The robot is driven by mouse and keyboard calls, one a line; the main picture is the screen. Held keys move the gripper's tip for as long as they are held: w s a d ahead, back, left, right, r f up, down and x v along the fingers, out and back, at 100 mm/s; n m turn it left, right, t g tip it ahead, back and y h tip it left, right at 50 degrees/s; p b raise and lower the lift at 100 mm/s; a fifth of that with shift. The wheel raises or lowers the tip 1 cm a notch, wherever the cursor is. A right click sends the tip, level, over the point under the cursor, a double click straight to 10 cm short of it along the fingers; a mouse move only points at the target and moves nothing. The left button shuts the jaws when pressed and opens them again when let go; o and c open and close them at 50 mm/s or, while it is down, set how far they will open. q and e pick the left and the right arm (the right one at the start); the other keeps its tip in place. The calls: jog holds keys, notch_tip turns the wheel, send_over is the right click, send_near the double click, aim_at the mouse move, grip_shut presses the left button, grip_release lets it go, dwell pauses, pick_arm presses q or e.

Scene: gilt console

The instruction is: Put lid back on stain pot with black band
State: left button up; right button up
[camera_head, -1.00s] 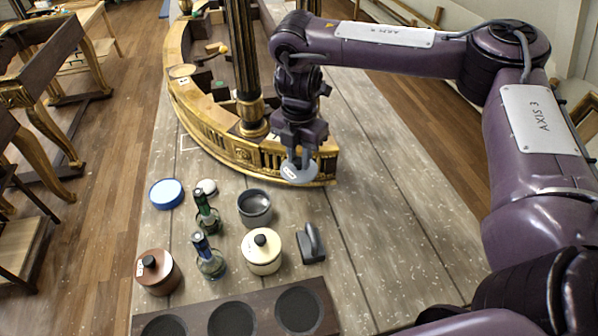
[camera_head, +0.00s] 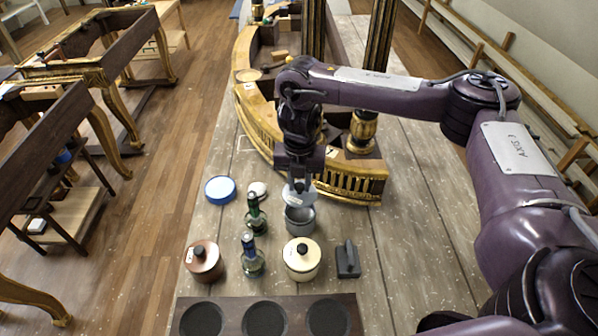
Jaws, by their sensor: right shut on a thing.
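My right gripper (camera_head: 299,184) points down, shut on a grey round lid (camera_head: 293,199) with a white label. The lid is over the back part of an open grey pot (camera_head: 300,221), seemingly a little above it and tilted; contact is hard to tell. The lid hides part of the pot's mouth. I cannot make out a black band on the pot. A cream pot (camera_head: 301,265) and a brown pot (camera_head: 203,265), both lidded with black knobs, stand in front of it. My left gripper is out of view.
A blue-rimmed white disc (camera_head: 220,190) and a small white item (camera_head: 258,190) lie behind. A dark block (camera_head: 347,262) is at right, a dark tray (camera_head: 357,320) in front, and the gilt console (camera_head: 350,185) behind.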

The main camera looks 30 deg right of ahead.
aim_at(300, 194)
jog(key=shift+d+f+b, duration=0.1)
jog(key=shift+f+b, duration=2.25)
jog(key=shift+b, duration=0.15)
jog(key=shift+f+b, duration=0.35)
jog(key=shift+f, duration=0.5)
jog(key=shift+p, duration=0.4)
jog(key=shift+f, duration=0.15)
jog(key=o, duration=1.5)
jog(key=shift+p, duration=0.3)
